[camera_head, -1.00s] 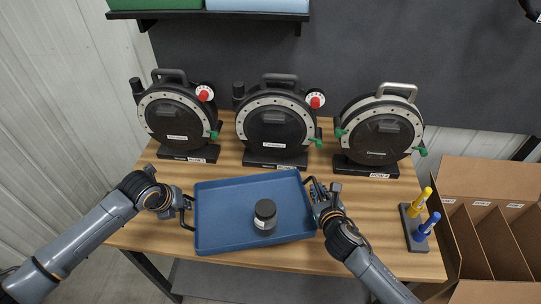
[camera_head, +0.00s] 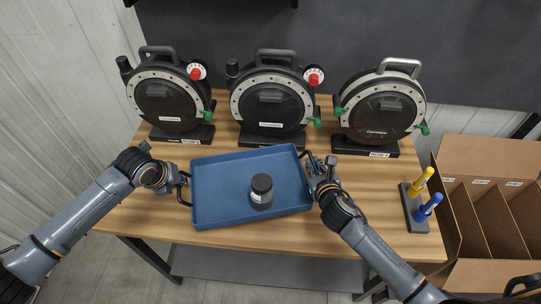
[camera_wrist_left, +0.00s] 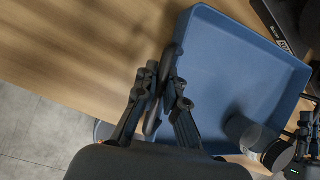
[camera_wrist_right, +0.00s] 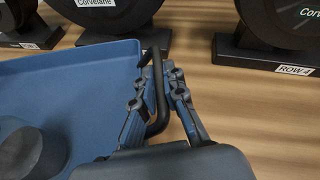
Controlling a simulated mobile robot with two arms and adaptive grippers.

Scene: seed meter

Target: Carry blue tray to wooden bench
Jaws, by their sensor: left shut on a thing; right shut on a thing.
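The blue tray (camera_head: 222,207) is at the front middle of the wooden bench (camera_head: 345,232) in the head view, tilted slightly in the picture. A dark jar with a pale label (camera_head: 261,189) stands in it. My left gripper (camera_head: 181,184) is shut on the tray's left black handle, which also shows between the fingers in the left wrist view (camera_wrist_left: 158,92). My right gripper (camera_head: 315,170) is shut on the right handle, also seen in the right wrist view (camera_wrist_right: 157,92). Whether the tray touches the bench top is hard to tell.
Three round black seed meters (camera_head: 168,95), (camera_head: 270,98), (camera_head: 381,108) stand along the back of the bench. A block with a yellow and a blue tool (camera_head: 414,207) is at the right. A divided cardboard box (camera_head: 470,215) stands beyond the bench's right edge.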

